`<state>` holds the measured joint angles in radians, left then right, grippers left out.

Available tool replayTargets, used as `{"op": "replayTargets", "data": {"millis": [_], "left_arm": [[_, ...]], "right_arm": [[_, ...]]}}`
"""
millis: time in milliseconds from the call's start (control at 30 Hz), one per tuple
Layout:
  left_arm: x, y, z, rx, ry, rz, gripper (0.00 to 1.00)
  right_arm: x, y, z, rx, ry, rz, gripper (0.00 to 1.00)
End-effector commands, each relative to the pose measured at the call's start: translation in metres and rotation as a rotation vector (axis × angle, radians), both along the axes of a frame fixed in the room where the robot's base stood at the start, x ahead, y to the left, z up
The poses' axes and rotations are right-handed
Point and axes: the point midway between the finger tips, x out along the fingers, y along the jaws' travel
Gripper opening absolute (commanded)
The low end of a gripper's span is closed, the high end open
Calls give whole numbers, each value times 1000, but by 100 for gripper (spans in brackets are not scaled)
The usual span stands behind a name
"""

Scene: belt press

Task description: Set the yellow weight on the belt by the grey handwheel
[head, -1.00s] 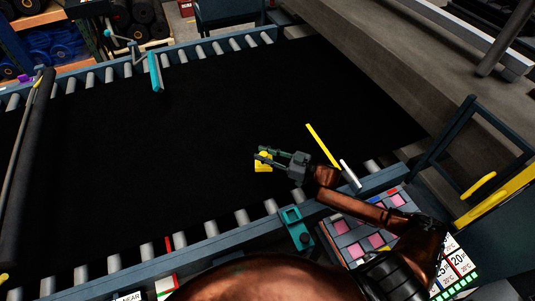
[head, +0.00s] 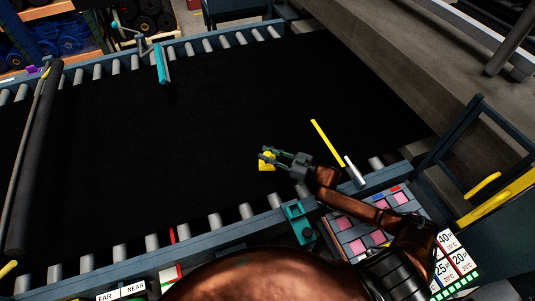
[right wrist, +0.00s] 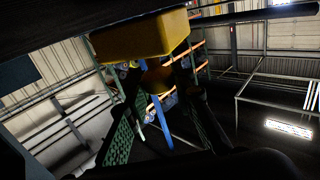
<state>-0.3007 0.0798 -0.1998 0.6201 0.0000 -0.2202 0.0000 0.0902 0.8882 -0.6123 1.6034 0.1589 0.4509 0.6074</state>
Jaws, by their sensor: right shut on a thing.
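The yellow weight (head: 266,161) is at the fingertips of my right gripper (head: 269,155), over the near right part of the black belt (head: 190,130). In the right wrist view the weight (right wrist: 140,36) shows as a yellow block with a rounded knob between the two fingers (right wrist: 160,90). My right gripper is shut on it. The height of the weight above the belt is hard to tell. I cannot make out a grey handwheel with certainty. My left gripper is not in view.
A teal bracket (head: 299,224) sits on the near rail, and a teal bar (head: 162,63) stands at the far rail. A dark roller (head: 34,160) crosses the belt at left. A yellow strip (head: 327,143) lies right of the gripper. The middle belt is clear.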

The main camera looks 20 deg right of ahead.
Motion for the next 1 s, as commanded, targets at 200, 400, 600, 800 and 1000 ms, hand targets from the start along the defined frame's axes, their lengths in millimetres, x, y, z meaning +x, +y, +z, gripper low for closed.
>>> {"op": "replayTargets", "data": {"millis": [200, 400, 600, 800, 1000], "left_arm": [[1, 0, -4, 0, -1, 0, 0], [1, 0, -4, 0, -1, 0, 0], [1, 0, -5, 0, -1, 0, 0], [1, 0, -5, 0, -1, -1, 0], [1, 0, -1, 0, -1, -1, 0]], "right_arm": [[1, 1, -4, 2, -4, 1, 0], [-2, 1, -14, -3, 11, -2, 23], [-3, 0, -17, -3, 16, -4, 37], [-3, 0, -19, -3, 17, -5, 40], [-3, 0, -12, -3, 17, -5, 40]]}}
